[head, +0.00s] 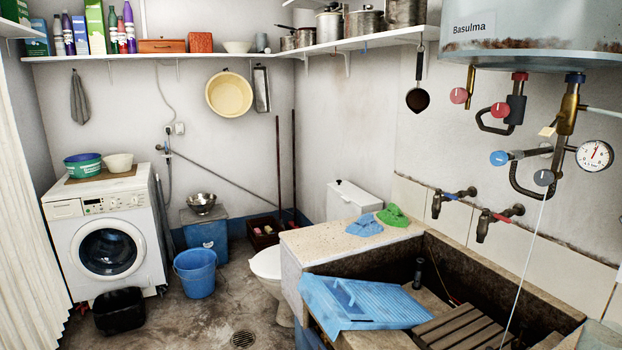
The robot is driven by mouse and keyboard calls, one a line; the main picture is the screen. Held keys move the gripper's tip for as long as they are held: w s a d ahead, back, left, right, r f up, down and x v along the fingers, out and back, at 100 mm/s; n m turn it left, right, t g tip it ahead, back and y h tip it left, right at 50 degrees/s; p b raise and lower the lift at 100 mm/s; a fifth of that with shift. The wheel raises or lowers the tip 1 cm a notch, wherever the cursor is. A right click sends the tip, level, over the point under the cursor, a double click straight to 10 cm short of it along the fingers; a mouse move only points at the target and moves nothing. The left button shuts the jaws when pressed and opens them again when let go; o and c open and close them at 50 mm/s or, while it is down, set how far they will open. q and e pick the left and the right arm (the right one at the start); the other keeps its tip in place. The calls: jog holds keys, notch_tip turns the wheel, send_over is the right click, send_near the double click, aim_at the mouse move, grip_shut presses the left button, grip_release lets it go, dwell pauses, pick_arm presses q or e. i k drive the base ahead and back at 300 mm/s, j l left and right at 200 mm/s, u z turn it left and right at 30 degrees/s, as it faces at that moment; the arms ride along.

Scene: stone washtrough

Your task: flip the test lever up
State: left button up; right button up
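A brass safety valve (568,108) hangs under the right side of the white water heater (540,30) at the upper right. A small pale tab (547,131) sticks out from its left side and looks like the test lever. It is small, and I cannot tell its exact position. A grey round knob (544,178) sits lower on the pipework, and a white cord (525,255) runs down from near it. Neither of my grippers is in view.
Around the valve are red knobs (500,110), a blue knob (498,158) and a pressure gauge (594,156). Two wall taps (452,200) stick out below. The stone trough (470,265) with a blue washboard (362,302) lies beneath. Open floor is at the left.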

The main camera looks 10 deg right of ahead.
aim_at(546, 131)
jog(key=z, duration=1.4)
